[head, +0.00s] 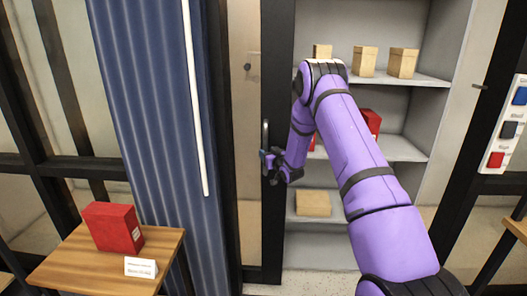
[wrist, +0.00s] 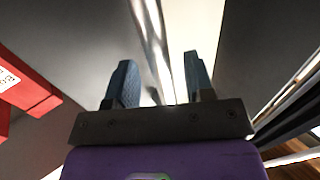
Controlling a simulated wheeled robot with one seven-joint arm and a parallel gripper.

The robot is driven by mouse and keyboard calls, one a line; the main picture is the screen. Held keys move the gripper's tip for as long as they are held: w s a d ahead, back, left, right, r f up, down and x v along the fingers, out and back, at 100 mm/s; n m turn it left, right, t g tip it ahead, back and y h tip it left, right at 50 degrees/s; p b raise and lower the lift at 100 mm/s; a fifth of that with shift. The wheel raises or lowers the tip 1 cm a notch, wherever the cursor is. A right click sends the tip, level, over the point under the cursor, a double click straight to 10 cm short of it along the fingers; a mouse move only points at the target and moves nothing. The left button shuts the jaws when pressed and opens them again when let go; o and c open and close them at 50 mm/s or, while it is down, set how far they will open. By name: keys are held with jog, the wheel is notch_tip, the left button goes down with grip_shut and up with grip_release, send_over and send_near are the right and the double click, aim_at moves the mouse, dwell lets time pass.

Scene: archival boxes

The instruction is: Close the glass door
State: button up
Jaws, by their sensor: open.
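The glass door (head: 243,210) has a dark frame and stands left of the shelf opening, so the shelves are uncovered. A pale vertical handle (head: 265,133) is on its dark edge post (head: 279,60). My gripper (head: 266,160) is at the lower part of this handle, with my arm reaching across the shelves from the right. In the wrist view my gripper (wrist: 160,85) is open, with two dark fingers apart. A shiny metal bar (wrist: 154,40), seemingly the handle, runs between them in the picture; I cannot tell whether they touch it.
The shelves (head: 415,150) hold several tan boxes (head: 364,61), a red box (head: 371,122) partly behind my arm, and a low box (head: 313,203). A wooden table (head: 75,262) with a red box (head: 112,227) stands left, before a blue curtain (head: 155,120). A switch panel (head: 508,125) is at right.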

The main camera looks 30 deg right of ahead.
jog(key=shift+w, duration=1.9)
jog(key=shift+c, duration=0.2)
grip_shut()
